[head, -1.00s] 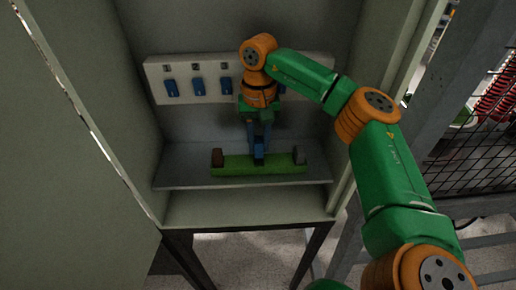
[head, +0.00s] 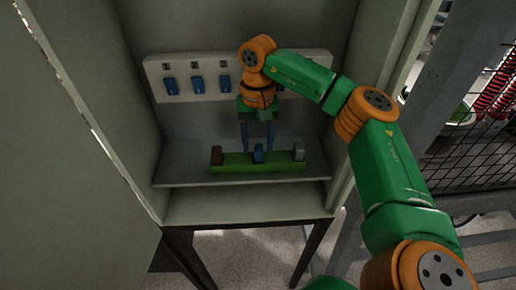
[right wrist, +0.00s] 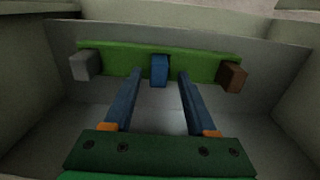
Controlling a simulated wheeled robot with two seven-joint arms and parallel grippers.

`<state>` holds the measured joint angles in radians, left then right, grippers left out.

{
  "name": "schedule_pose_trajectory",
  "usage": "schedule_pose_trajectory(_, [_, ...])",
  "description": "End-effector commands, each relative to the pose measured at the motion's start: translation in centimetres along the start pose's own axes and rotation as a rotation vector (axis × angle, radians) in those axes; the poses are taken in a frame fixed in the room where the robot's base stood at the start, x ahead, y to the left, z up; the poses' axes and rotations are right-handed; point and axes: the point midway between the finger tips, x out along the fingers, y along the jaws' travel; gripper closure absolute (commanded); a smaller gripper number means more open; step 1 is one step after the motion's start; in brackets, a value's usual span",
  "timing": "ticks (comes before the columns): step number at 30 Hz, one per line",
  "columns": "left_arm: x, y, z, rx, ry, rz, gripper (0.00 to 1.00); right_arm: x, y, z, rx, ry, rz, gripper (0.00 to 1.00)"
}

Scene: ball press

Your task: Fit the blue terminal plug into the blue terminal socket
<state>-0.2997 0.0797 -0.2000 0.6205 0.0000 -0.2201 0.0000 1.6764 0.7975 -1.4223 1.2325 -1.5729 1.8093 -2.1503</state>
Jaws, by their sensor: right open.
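A green bar (head: 236,166) lies on the cabinet shelf. It carries a brown block, a small blue terminal piece (head: 258,156) in the middle and a grey block. The blue piece also shows in the right wrist view (right wrist: 159,70). I cannot tell whether it is plug, socket or both joined. My right gripper (head: 259,149) is open and empty, pointing down at the bar. In the right wrist view its blue fingers (right wrist: 158,76) stand either side of the blue piece, with gaps on both sides. My left gripper is not in view.
The brown block (head: 216,155) and grey block (head: 299,152) flank the blue piece. A white panel (head: 152,69) with several blue tabs (head: 197,84) is on the back wall. Cabinet walls close in both sides. The shelf (head: 180,172) is clear left of the bar.

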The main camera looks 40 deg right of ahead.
Motion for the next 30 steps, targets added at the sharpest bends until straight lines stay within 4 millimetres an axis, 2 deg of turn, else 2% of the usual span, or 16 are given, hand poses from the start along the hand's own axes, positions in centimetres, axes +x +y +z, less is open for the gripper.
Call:
schedule_pose_trajectory(5, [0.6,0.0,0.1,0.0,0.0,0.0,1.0,-4.1,-0.1,0.0,0.001,0.002,-0.005,0.43])
schedule_pose_trajectory(9, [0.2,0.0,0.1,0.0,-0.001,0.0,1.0,-7.2,-0.1,0.0,0.001,0.002,-0.003,0.43])
schedule_pose_trajectory(12, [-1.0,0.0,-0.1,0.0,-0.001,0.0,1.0,-9.1,0.0,0.0,0.001,0.0,-0.001,0.43])
schedule_pose_trajectory(16, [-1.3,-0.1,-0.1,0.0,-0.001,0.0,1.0,-10.0,0.0,0.0,0.0,0.0,-0.002,0.43])
schedule_pose_trajectory(30, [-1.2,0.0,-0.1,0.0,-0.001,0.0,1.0,-9.9,0.0,0.0,0.0,-0.001,-0.001,0.43])
